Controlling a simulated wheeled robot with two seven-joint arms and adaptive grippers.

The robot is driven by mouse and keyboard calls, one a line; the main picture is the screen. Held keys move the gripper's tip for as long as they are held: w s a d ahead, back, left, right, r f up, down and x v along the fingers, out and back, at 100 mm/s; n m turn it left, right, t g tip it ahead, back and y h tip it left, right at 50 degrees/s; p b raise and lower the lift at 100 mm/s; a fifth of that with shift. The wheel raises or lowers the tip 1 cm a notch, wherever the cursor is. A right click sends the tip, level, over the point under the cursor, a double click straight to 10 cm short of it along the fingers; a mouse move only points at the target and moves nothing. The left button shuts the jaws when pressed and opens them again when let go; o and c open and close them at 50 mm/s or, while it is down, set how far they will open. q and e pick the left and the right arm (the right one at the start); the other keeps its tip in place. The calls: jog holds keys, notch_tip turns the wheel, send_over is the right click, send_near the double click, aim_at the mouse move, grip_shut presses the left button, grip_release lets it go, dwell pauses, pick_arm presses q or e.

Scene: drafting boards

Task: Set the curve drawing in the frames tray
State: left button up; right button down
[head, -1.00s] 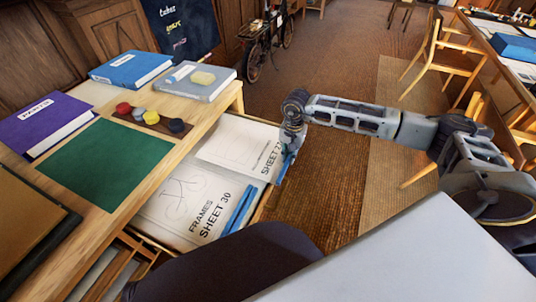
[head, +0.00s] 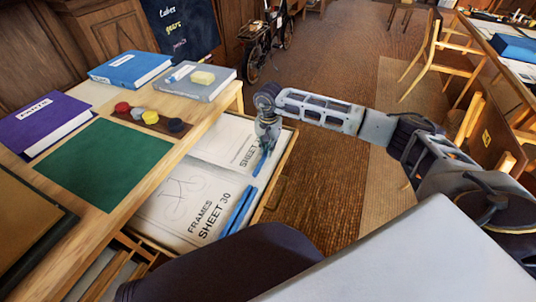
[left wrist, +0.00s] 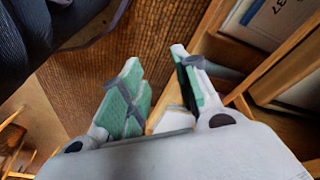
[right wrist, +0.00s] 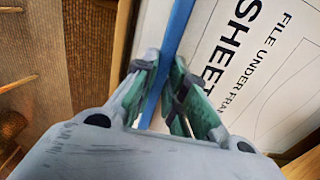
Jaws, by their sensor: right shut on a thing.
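The open frames tray (head: 272,195) holds a white sheet marked FRAMES SHEET 30 (head: 178,205) with a bicycle frame drawing and blue strips (head: 238,212) along its right side. Behind it is a second white sheet (head: 222,138) with faint lines and SHEET lettering. In the right wrist view this sheet (right wrist: 268,75) reads FILE UNDER FRAM..., and a blue strip (right wrist: 176,40) runs along its edge. My right gripper (head: 267,148) is shut on that strip; it also shows in the right wrist view (right wrist: 162,72). I cannot tell whether the sheet touches the tray. My left gripper (left wrist: 160,75) is open and empty.
The desk (head: 190,140) beside the tray carries a green mat (head: 105,163), a purple book (head: 45,122), a blue book (head: 130,68), a grey book (head: 197,82) and several coloured round weights (head: 150,117). Open floor (head: 330,180) lies to the right.

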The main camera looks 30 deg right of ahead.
pick_arm(q)
jog(key=shift+s+f, duration=0.1)
pick_arm(e)
jog(key=shift+f, duration=0.3)
jog(key=shift+f+b, duration=0.35)
jog(key=shift+f, duration=1.1)
jog(key=c, duration=1.5)
grip_release()
pick_arm(q)
jog(key=shift+d+r, duration=0.1)
jog(key=shift+r, duration=0.4)
pick_arm(e)
jog(key=shift+o, duration=0.2)
jog(key=shift+r, duration=0.15)
